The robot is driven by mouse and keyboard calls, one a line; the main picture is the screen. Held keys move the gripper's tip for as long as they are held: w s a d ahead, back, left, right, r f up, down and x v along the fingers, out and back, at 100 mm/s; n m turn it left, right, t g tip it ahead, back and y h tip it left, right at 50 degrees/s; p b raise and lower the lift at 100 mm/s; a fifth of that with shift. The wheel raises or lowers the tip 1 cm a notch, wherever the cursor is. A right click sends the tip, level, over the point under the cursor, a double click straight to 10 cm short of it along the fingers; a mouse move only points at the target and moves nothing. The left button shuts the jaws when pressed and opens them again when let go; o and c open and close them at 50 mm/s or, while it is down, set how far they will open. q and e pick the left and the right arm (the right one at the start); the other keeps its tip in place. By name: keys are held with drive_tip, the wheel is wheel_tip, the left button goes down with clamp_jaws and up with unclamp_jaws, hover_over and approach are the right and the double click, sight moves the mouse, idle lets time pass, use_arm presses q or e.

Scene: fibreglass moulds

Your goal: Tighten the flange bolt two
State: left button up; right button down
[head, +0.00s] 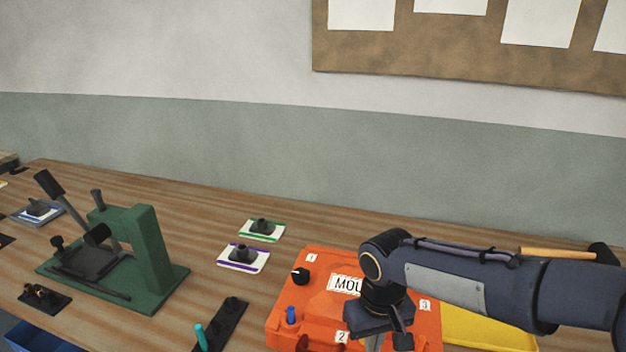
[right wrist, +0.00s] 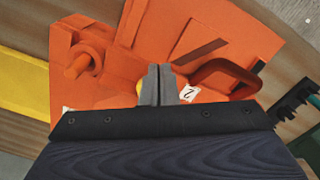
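The orange mould (head: 318,285) lies on the bench, with number labels 1, 2 and 3 and a larger label partly covered by my right arm. Label 2 (head: 341,337) is on its near edge and also shows beside the fingertips in the right wrist view (right wrist: 189,94). My right gripper (right wrist: 156,84) points down at the mould, its fingers together. A small yellow patch (right wrist: 141,87) shows beside the left finger; it is mostly hidden. I cannot make out flange bolt two for certain. In the head view my right fingertips are cut off. My left gripper is out of view.
A dark red handle (right wrist: 222,73) arches beside the fingers. A blue knob (head: 291,315) and a black knob (head: 300,275) stand on the mould's left. A green press (head: 150,255), two small trays and a dark strip with a teal peg (head: 200,338) lie further left.

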drive_tip(key=shift+a, duration=0.25)
idle(0.3)
drive_tip(key=shift+s+a, duration=0.1)
drive_tip(key=shift+s, duration=0.2)
wheel_tip(320, 180, up, 6)
drive_tip(key=p, duration=0.5)
